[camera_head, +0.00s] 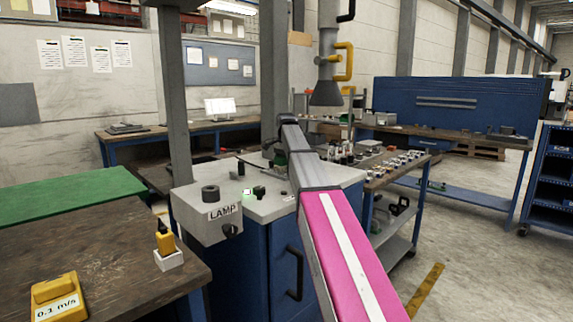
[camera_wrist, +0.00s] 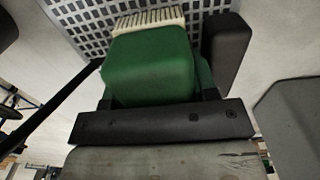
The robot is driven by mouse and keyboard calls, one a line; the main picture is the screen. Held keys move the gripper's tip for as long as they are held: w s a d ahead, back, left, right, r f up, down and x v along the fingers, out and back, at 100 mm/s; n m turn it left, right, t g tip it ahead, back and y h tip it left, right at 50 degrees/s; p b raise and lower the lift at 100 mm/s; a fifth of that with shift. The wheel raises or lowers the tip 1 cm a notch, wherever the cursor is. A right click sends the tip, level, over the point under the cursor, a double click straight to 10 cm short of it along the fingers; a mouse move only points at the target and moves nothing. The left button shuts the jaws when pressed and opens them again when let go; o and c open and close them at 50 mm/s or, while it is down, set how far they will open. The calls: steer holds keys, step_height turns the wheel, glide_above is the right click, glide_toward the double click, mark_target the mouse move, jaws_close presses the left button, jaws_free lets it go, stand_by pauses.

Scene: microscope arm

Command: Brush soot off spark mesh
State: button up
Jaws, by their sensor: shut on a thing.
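In the wrist view, my gripper (camera_wrist: 165,72) is shut on a green brush (camera_wrist: 150,62). A dark finger shows on the right side of the brush; the other finger is not clearly seen. The brush's pale bristles (camera_wrist: 148,19) point to the top of the picture. They overlap the spark mesh (camera_wrist: 88,22), a light grey plate with rows of square holes. I cannot tell whether the bristles touch it. In the head view, my gripper (camera_head: 276,153) is small and partly hidden by my pink and grey arm, over the white top of a blue cabinet.
A grey box marked LAMP (camera_head: 207,212) stands at the cabinet's left front. A grey funnel-shaped hood (camera_head: 326,88) with a yellow handle hangs above. A cart (camera_head: 385,178) with several small parts is on the right. A wooden bench (camera_head: 100,250) is on the left.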

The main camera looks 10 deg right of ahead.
steer(key=shift+s+a, duration=0.1)
steer(key=shift+s+a, duration=0.65)
steer(key=shift+a, duration=0.3)
steer(key=shift+r, duration=0.15)
steer(key=shift+r, duration=2.4)
